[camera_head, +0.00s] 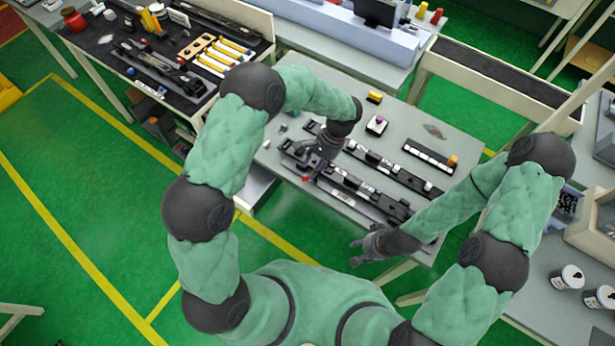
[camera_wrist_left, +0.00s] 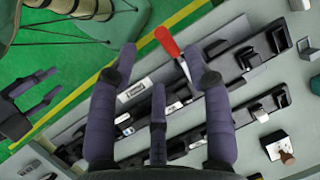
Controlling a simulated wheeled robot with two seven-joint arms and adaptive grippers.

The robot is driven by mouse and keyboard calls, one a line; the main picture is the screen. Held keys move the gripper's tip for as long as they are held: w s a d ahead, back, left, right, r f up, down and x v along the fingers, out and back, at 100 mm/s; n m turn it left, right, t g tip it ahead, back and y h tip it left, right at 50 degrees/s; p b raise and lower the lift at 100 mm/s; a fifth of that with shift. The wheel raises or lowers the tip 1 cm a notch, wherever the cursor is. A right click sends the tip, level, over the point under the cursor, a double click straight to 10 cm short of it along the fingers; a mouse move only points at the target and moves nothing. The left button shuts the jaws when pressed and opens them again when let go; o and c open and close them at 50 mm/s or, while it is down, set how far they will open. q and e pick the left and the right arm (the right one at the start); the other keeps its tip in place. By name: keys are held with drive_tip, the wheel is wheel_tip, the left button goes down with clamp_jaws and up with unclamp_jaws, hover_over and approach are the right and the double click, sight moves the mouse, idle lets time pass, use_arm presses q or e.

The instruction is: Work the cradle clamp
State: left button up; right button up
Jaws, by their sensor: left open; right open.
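A clamp with a red handle (camera_head: 306,179) sits at the left end of the front black rail fixture (camera_head: 345,183) on the grey table. In the left wrist view the red handle (camera_wrist_left: 168,42) slants on a metal lever between my left gripper's spread fingers, closer to the right fingertip; I cannot tell whether they touch. My left gripper (camera_head: 316,172) is open above that end of the rail and partly hides the clamp; its fingers also show in the left wrist view (camera_wrist_left: 162,58). My right gripper (camera_head: 362,247) is open and empty, off the table's front edge.
A second black rail (camera_head: 385,165) lies behind the first. A tool bench (camera_head: 135,30) is at the upper left.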

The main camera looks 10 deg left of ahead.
sight(307, 179)
use_arm(q)
drive_tip(key=x, duration=0.6)
drive_tip(key=shift+w, duration=0.35)
drive_tip(key=shift+s+a+f+p, duration=0.15)
drive_tip(key=shift+s+f+p, duration=0.2)
drive_tip(key=shift+f, duration=0.25)
drive_tip(key=shift+w+f, duration=0.1)
drive_tip(key=shift+f, duration=0.15)
clamp_jaws()
